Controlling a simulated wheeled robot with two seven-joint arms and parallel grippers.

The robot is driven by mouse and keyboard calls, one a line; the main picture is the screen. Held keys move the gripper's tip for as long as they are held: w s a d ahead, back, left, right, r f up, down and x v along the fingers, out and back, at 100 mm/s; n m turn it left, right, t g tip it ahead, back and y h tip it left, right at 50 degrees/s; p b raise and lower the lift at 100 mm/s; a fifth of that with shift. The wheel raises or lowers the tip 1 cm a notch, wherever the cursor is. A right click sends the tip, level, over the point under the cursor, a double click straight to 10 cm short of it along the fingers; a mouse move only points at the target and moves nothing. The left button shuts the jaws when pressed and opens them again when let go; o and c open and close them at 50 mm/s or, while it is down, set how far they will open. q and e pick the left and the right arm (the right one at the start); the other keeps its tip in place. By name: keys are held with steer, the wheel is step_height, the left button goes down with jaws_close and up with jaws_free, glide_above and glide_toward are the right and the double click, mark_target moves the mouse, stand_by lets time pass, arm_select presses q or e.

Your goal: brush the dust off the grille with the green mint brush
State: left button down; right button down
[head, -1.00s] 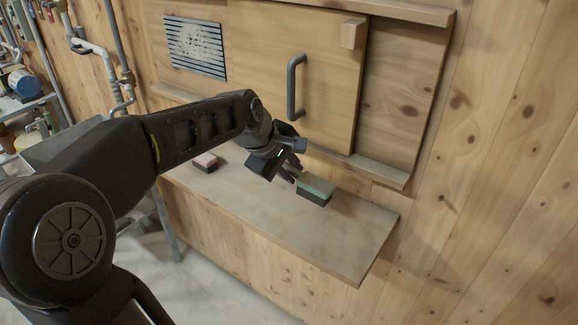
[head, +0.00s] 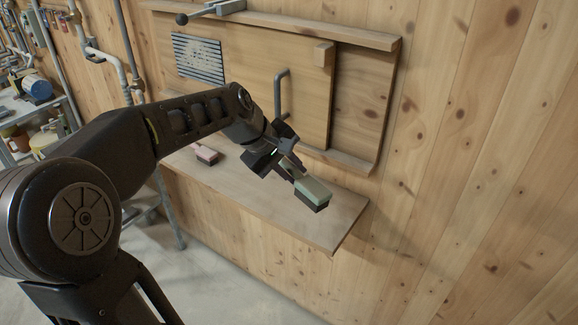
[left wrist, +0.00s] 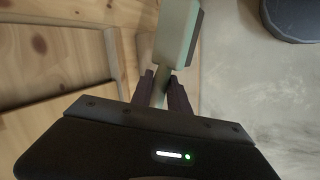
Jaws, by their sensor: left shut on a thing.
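The mint green brush (head: 314,192) has a pale green back and dark bristles underneath. My left gripper (head: 288,170) is shut on its handle and holds it over the shelf, with the brush head pointing to the lower right. In the left wrist view the brush (left wrist: 177,35) sticks out from between the two fingers (left wrist: 163,90). The dark slatted grille (head: 199,58) is on the wooden wall at the upper left, with pale dust over its middle. The gripper and brush are well to the right of and below the grille. My right gripper is not in view.
A pink-topped brush (head: 206,154) lies on the wooden shelf (head: 330,232). A sliding wooden panel with a dark handle (head: 281,94) is beside the grille. Pipes (head: 100,50) and a cluttered rack stand at the left.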

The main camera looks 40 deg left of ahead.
arm_select(q)
steer(key=w+d+f+m+g+h+b, duration=0.1)
steer(key=d+f+m+g+h+b, duration=0.1)
steer(key=d+f+m, duration=0.5)
steer(key=w+d+f+m+g+h+b, duration=0.2)
steer(key=d+f+m+g+b, duration=0.2)
steer(key=f, duration=1.3)
steer(key=d+m+b, duration=0.3)
steer(key=d, duration=0.3)
steer(key=shift+w+h, duration=0.15)
steer(key=shift+h, duration=0.15)
steer(key=shift+f, duration=0.1)
